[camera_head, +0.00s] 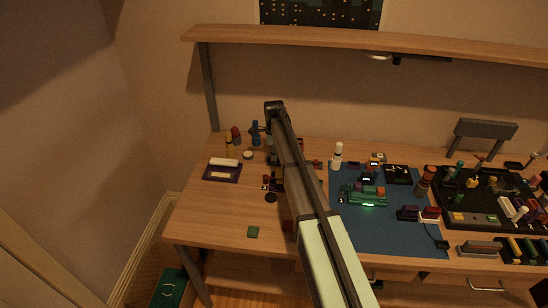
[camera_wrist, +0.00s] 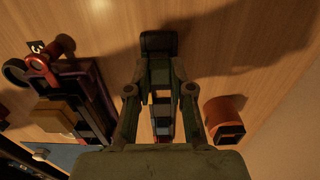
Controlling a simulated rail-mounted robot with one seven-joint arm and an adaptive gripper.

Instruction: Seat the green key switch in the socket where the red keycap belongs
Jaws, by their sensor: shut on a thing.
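My gripper (camera_wrist: 161,72) hangs over the left part of the desk in the head view, left of the blue mat. In the wrist view its fingers are closed on a small dark item (camera_wrist: 158,43), greenish low down; I cannot tell whether it is the green key switch. The individual sockets are too small to make out.
The blue mat (camera_head: 345,230) carries several small parts. A black tray (camera_head: 470,200) of coloured pieces stands on the right. A shelf (camera_head: 330,37) runs above. The front left desk is mostly clear.

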